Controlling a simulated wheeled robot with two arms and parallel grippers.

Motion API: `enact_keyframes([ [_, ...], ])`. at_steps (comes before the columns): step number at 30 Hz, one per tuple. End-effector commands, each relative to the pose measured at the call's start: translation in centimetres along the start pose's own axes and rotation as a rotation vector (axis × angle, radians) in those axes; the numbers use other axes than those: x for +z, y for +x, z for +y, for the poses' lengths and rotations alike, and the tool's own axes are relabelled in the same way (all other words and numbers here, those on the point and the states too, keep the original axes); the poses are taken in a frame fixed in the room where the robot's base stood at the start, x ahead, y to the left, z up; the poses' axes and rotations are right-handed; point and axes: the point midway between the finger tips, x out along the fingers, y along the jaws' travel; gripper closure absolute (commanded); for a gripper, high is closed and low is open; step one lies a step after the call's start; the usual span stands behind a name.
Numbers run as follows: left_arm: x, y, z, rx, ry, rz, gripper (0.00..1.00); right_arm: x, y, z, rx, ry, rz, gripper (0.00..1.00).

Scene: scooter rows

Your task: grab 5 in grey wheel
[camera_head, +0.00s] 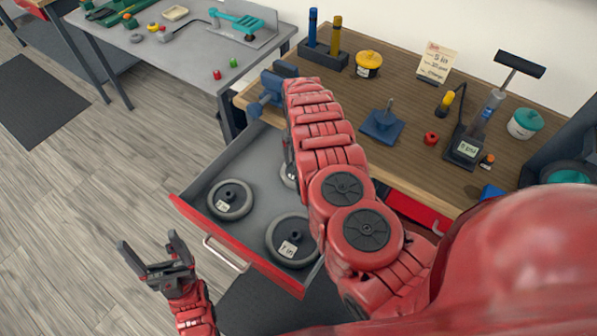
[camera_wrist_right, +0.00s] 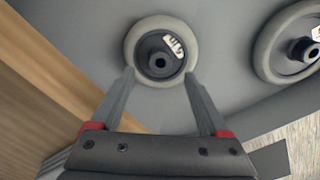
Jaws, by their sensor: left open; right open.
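A grey wheel with a dark hub and a label that seems to read "5 in" (camera_wrist_right: 136,35) lies flat in the drawer, in the upper middle of the right wrist view. My right gripper (camera_wrist_right: 159,77) is open, its fingertips at the near side of this wheel with nothing gripped; contact is unclear. In the head view my right arm covers that gripper and most of this wheel, leaving a sliver of a wheel (camera_head: 289,176) beside the arm. My left gripper (camera_head: 155,258) is open and empty, outside the drawer at the lower left.
The open drawer (camera_head: 185,205) also holds a grey wheel (camera_head: 214,212) at left and a "7 in" wheel (camera_head: 271,250) near its front. The wooden workbench (camera_head: 400,90) carries a blue vise (camera_head: 268,92) and several tools. A grey table (camera_head: 165,65) stands at left.

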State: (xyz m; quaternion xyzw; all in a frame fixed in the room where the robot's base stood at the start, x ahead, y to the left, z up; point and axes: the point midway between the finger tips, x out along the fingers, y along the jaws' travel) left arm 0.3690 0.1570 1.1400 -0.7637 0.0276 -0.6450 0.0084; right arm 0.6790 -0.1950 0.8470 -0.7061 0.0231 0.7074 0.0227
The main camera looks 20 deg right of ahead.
Motion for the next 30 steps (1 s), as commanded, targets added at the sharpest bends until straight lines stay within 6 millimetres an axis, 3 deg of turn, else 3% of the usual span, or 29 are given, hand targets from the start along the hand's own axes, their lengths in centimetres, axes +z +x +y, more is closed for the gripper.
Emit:
enact_keyframes([
  [7, -0.2, 0.9, 0.0, 0.0, 0.0, 0.0, 0.15, 0.3, 2.5, 0.0, 0.001, -0.001, 0.001, 0.21],
  [10, 0.0, 0.0, 0.0, 0.0, 0.0, 0.0, 0.15, 0.2, 4.0, 0.1, 0.002, -0.001, 0.0, 0.21],
  [21, 0.0, -0.1, 0.0, 0.0, 0.0, 0.0, 0.15, 0.2, 4.5, 0.0, 0.001, -0.001, 0.001, 0.21],
  [30, 0.0, -0.1, 0.0, 0.0, 0.0, 0.0, 0.15, 0.2, 4.5, 0.0, 0.001, -0.001, 0.001, 0.74],
])
